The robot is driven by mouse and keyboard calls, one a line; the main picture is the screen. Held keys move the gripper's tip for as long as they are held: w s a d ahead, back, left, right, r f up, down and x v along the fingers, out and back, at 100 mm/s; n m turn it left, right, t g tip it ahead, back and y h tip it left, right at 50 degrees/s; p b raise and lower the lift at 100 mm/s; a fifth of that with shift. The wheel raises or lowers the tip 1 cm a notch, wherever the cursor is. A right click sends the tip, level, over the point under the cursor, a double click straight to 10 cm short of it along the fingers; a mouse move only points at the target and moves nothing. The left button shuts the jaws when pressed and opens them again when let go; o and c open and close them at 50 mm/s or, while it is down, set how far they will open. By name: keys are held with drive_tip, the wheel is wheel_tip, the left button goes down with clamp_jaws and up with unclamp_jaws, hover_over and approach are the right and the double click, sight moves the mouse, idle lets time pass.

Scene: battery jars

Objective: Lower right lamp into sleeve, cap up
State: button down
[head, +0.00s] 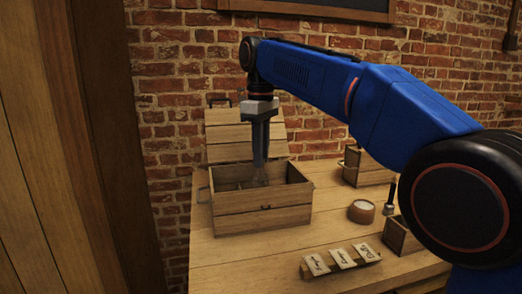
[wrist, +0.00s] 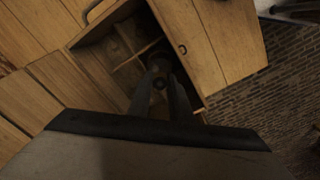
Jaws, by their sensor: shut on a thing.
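An open wooden crate (head: 263,218) stands on the left part of the table, with thin inner dividers that also show in the wrist view (wrist: 152,46). My gripper (head: 260,178) points straight down, with its fingertips inside the crate below the rim. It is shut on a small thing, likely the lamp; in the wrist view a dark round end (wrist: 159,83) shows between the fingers. The lower part of the held thing is hidden by the crate's front wall and the dim light. I cannot tell which end is its cap, or whether it touches a sleeve.
The crate's lid (head: 228,132) stands open behind it. To the right are a second wooden box (head: 368,168), a round dish with white contents (head: 361,211), a small box (head: 400,238) by an upright dark-handled tool (head: 390,190), and a labelled card holder (head: 341,262). Front-left table is clear.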

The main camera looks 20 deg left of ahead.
sight(261, 183)
drive_tip(key=shift+f, duration=1.85)
drive_tip(key=shift+f, duration=2.5)
idle(1.3)
drive_tip(key=c, duration=1.5)
unclamp_jaws()
drive_tip(key=shift+c, duration=0.2)
